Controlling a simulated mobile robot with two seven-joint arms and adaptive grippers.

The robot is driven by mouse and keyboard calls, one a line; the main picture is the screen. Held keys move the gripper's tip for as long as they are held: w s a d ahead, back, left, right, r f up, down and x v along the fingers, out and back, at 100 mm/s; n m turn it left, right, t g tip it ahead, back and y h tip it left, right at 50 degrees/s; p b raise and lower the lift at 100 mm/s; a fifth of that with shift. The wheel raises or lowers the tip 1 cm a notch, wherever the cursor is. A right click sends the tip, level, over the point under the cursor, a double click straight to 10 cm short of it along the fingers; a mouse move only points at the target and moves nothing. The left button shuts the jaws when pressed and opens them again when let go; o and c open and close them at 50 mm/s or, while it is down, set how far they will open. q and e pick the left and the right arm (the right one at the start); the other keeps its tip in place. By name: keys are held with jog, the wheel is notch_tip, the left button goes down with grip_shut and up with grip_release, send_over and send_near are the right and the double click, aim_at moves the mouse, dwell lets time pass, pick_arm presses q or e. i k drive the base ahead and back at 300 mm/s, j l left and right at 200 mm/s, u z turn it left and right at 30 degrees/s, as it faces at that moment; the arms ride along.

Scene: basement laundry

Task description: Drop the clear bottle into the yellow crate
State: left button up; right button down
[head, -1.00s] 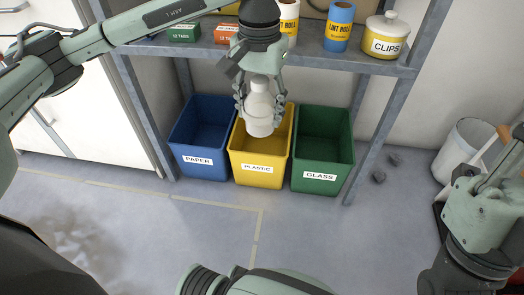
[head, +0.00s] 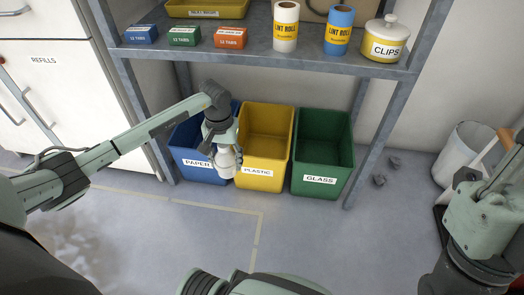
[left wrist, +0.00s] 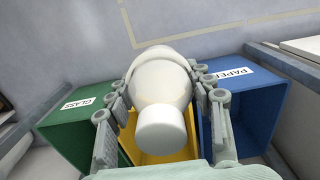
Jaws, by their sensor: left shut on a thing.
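My left gripper (head: 224,158) is shut on the pale, whitish bottle (head: 227,165), fingers on both sides of it. In the head view the bottle overlaps the front walls where the blue and yellow crates meet. In the left wrist view the bottle (left wrist: 160,90) has its narrow end toward the camera and hides much of the yellow crate. The yellow crate (head: 262,171), labelled PLASTIC, looks empty in the part I see. Its depth relative to the bottle is hard to tell. My right gripper (head: 488,195) is at the right edge, its fingers unclear.
The blue PAPER crate (head: 205,174) and the green GLASS crate (head: 319,181) flank the yellow one. A shelf (head: 270,57) with boxes, lint rolls and a CLIPS jar is above and behind. A white bucket (head: 466,150) stands at right. Floor in front is clear.

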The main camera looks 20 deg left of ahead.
aim_at(261, 155)
jog(key=i, duration=1)
